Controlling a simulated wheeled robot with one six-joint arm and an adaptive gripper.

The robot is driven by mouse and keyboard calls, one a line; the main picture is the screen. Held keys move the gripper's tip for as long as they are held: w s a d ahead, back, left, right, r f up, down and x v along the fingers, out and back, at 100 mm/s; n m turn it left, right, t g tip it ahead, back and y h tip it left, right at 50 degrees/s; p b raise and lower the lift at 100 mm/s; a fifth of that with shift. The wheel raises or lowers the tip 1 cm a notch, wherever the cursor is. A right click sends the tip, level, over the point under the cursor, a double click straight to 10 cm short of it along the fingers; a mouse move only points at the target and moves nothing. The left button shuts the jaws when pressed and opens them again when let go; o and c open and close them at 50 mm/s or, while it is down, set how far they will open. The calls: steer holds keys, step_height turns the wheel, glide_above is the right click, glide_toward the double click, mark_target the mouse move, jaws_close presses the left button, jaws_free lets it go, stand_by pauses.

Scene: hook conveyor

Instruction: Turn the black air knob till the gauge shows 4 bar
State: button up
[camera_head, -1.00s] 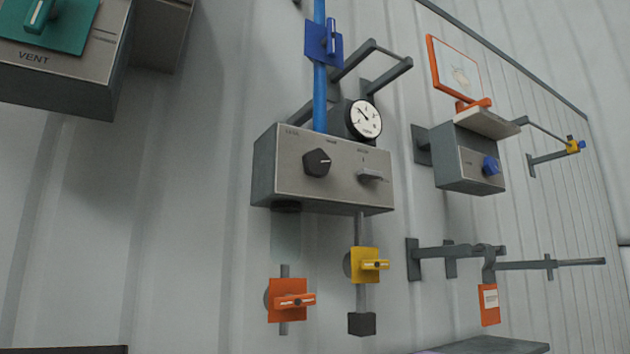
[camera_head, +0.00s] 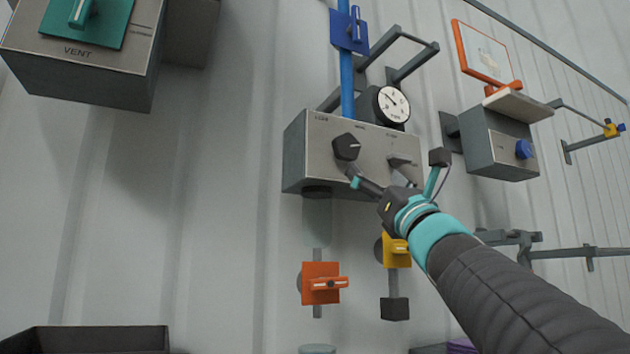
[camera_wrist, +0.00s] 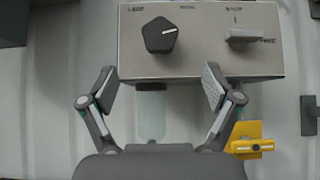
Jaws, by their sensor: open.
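The black air knob (camera_head: 346,147) is on the front of a grey box (camera_head: 312,160) on the wall. In the wrist view the knob (camera_wrist: 160,35) has a white pointer line and sits beyond my fingertips, a little left of the midline between them. The round white gauge (camera_head: 393,104) stands above the box; its dark needle shows, but the value is too small to read. My gripper (camera_head: 368,180) is just below and right of the knob in the head view. In the wrist view my gripper (camera_wrist: 158,86) is open and empty.
A grey lever (camera_head: 402,161) is on the same box, right of the knob. A yellow valve (camera_head: 396,251) and an orange valve (camera_head: 321,283) hang below. A blue valve (camera_head: 349,30) is above. A box with a blue knob (camera_head: 523,149) is at right.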

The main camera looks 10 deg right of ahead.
mark_target(349, 147)
steer(key=p+x, duration=0.5)
steer(key=x, duration=0.7)
steer(key=shift+w+r, duration=0.1)
steer(key=c, duration=1.1)
